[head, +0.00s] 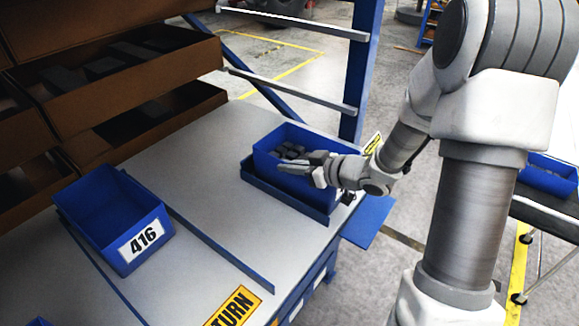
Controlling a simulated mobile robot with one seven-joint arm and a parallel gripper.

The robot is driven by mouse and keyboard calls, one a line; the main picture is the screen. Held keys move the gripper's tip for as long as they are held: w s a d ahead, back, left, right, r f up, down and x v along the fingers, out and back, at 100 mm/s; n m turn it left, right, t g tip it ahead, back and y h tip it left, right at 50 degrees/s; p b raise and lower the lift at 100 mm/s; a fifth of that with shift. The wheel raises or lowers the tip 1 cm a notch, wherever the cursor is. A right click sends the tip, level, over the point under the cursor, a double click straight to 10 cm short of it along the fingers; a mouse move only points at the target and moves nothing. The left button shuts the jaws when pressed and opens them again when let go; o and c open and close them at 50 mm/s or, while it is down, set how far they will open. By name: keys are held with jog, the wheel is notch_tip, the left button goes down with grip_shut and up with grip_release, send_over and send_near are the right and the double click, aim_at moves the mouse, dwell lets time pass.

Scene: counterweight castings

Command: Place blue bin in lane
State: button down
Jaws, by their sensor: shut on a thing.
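A blue bin (268,156) holding several grey castings (291,151) stands upright at the right part of the grey table, at a low blue rim (282,198). My gripper (318,167) is at this bin's near right wall, shut on it; the exact contact of the fingers is hard to see. Another blue bin (105,207), labelled 416, looks empty. It sits at the left between two blue rails (205,235) that form a lane on the table. Whether the held bin touches the table is hidden.
Brown boxes with dark parts (120,65) are stacked at the back left. A blue post (361,70) with slanted rails stands behind the held bin. A yellow RETURN-type label (232,308) is at the front edge. The table between the bins is mostly clear. Another blue bin (548,175) is at far right.

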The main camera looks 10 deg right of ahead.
jog(key=c, duration=1.4)
grip_release()
jog(key=shift+f, duration=0.1)
jog(key=o, duration=0.4)
jog(key=shift+c, duration=0.2)
jog(key=shift+d+r, duration=0.1)
jog(key=shift+r, duration=0.15)
jog(key=p+v, duration=0.1)
jog(key=v, duration=1.1)
